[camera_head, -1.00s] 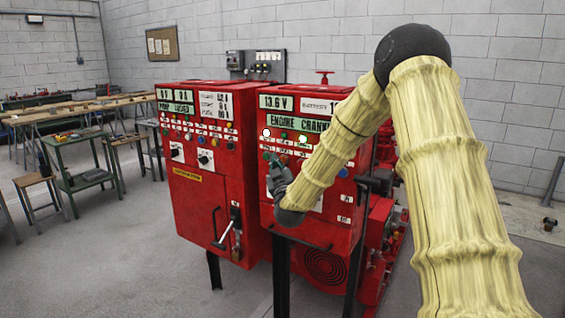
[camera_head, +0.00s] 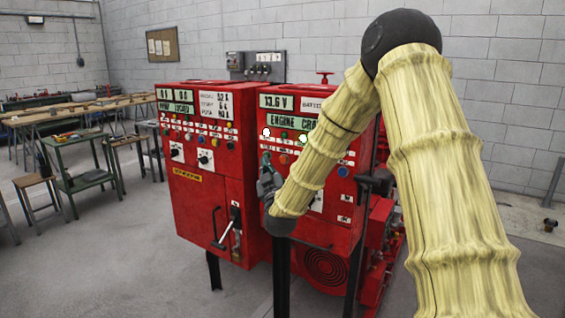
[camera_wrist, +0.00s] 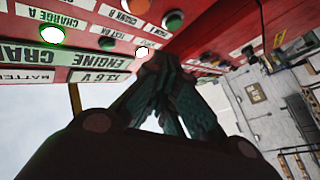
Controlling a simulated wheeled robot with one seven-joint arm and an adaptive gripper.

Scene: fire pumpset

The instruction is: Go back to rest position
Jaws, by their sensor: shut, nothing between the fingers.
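My gripper (camera_head: 266,166) is in front of the right red control cabinet (camera_head: 330,226), near the lower left part of its button panel. It also shows in the wrist view (camera_wrist: 160,62), with its dark fingers together and nothing between them. Whether the fingertips touch the panel I cannot tell. The panel carries a display reading 13.6 V (camera_head: 276,102), an engine crank display (camera_head: 290,121) partly hidden by my arm, and two lit white lamps. In the wrist view the panel appears upside down, with a lit lamp (camera_wrist: 52,36) and a green button (camera_wrist: 173,21).
A second red cabinet (camera_head: 200,215) with a lever handle stands close on the left. Red machinery (camera_head: 380,235) is behind on the right. A green workbench (camera_head: 78,165) and stools are at the left. The floor (camera_head: 120,270) in the left foreground is clear.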

